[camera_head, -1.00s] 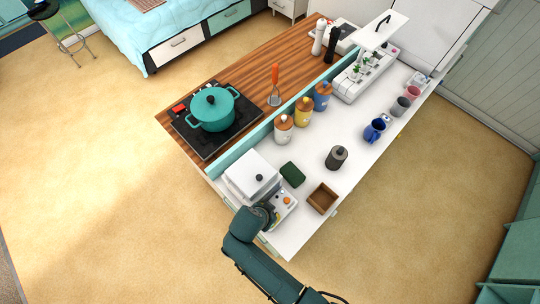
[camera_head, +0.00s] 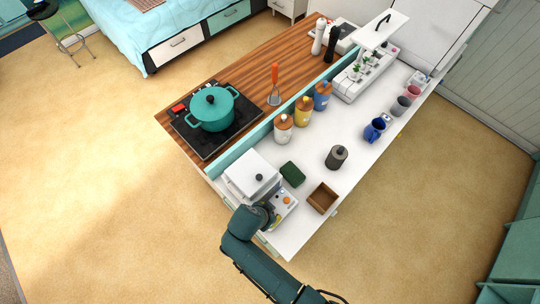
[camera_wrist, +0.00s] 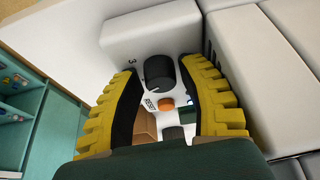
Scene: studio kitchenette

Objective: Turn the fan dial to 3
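The black round dial (camera_wrist: 158,72) sits on the white front panel of a boxy device (camera_wrist: 150,32) in the wrist view. A printed "3" shows on the panel to the upper left of the dial. An orange button (camera_wrist: 166,104) marked RESET is just below the dial. My gripper (camera_wrist: 158,80) has its two yellow-and-black fingers spread on either side of the dial, with gaps visible between them and it. In the head view my gripper (camera_head: 268,214) is at the white device (camera_head: 250,172) on the counter's near corner, and the dial cannot be made out there.
A green sponge-like block (camera_head: 292,174), a brown open box (camera_head: 322,198) and a dark grey canister (camera_head: 336,158) stand near the device. A teal pot (camera_head: 212,108) is on the cooktop behind the low teal divider. Bare white counter (camera_head: 290,238) lies at the near edge.

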